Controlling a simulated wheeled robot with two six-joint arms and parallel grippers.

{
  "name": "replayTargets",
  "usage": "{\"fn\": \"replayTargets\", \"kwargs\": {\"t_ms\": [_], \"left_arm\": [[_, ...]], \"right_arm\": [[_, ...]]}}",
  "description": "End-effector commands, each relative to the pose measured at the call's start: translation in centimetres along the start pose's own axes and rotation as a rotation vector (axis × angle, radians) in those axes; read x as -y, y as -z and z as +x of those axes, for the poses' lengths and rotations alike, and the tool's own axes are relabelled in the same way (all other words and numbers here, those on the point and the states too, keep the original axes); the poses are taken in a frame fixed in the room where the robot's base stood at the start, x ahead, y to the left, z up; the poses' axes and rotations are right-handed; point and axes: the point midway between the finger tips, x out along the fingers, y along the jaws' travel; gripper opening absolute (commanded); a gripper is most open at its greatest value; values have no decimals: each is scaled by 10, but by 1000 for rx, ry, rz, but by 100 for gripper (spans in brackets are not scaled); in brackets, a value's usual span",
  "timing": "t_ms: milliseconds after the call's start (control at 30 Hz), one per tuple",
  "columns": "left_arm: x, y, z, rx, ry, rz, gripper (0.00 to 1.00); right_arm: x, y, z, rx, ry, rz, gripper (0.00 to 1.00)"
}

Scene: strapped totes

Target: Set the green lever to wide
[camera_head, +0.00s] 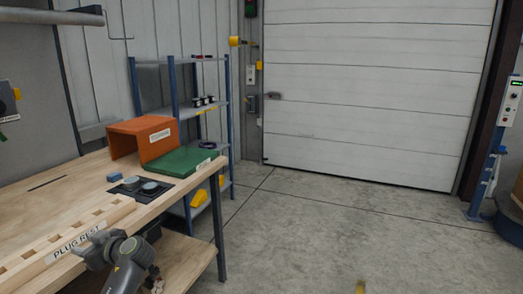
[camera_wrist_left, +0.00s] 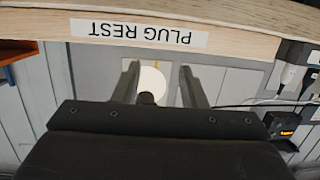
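I cannot make out a green lever in either view. A flat green box or lid (camera_head: 182,162) lies on the bench beside an orange open-fronted housing (camera_head: 140,137) with a white label. My left arm comes in low at the front edge of the bench in the head view, near the "PLUG REST" label (camera_head: 77,245). In the left wrist view my left gripper (camera_wrist_left: 158,72) has its two fingers apart, with a pale round shape seen between them and nothing held. The bench edge and its label (camera_wrist_left: 138,33) are just beyond the fingertips. My right gripper is not in view.
A blue-post shelf rack (camera_head: 228,115) stands behind. Open concrete floor (camera_head: 330,220) lies to the right, before a white roller door (camera_head: 365,90).

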Motion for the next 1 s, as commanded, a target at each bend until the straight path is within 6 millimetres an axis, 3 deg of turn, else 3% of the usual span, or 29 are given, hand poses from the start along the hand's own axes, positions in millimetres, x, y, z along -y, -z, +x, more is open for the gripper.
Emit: {"fn": "replayTargets", "kwargs": {"t_ms": [33, 100, 267, 433, 600, 800, 900, 1000], "left_arm": [[13, -22, 1, 22, 12, 43, 38], [-16, -21, -1, 45, -120, 108, 38], [-65, -34, -14, 70, -399, 264, 38], [-119, -38, -48, 6, -743, 388, 38], [-160, -22, -96, -177, -1054, 423, 38], [-177, 18, -145, -477, -1260, 345, 38], [-159, -62, -122, -340, -1243, 425, 38], [-136, -128, -107, -227, -1227, 487, 38]], "right_arm": [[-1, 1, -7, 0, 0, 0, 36], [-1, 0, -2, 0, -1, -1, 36], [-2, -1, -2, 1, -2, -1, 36], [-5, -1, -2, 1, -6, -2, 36], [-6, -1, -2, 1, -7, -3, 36], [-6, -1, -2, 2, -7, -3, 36], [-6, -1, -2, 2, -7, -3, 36], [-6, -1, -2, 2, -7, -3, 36]]}}
